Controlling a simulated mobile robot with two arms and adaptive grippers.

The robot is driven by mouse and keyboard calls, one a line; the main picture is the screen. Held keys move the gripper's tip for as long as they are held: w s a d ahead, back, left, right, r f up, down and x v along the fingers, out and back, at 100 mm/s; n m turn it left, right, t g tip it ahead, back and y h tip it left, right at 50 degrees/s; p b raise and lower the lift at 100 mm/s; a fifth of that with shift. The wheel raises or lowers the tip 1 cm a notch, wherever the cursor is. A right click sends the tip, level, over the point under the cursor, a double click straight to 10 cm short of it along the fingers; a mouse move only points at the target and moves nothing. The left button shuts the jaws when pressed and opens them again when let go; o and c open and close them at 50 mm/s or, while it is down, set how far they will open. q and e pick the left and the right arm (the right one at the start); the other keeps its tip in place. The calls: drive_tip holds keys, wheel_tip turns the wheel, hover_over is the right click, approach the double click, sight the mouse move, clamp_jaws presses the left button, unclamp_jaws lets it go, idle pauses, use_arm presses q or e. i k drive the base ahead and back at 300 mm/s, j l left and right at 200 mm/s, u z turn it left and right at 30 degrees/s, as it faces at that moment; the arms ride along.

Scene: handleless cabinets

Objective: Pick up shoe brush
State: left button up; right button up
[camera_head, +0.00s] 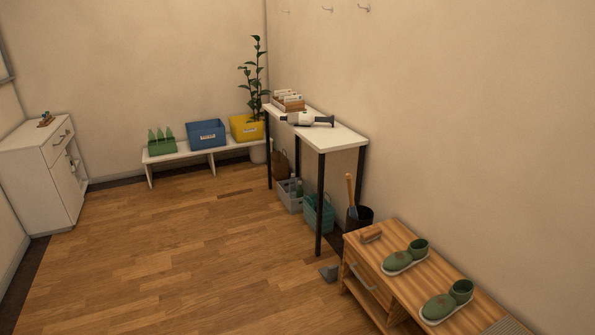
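Neither of my grippers is in view.
The other green shoe (448,302) sits farther right on the bench. A narrow white table (341,136) holds a white handheld device (305,119). Baskets (318,213) and a dark bin (360,217) stand below it. The wooden floor (180,255) is clear.

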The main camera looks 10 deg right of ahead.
sight(367, 236)
drive_tip(key=i+z, duration=0.15)
drive_tip(key=i, duration=0.4)
drive_tip(key=i+j+z, duration=0.2)
drive_tip(key=i, duration=0.3)
drive_tip(key=i+j+z, duration=0.15)
drive_tip(key=i, duration=0.4)
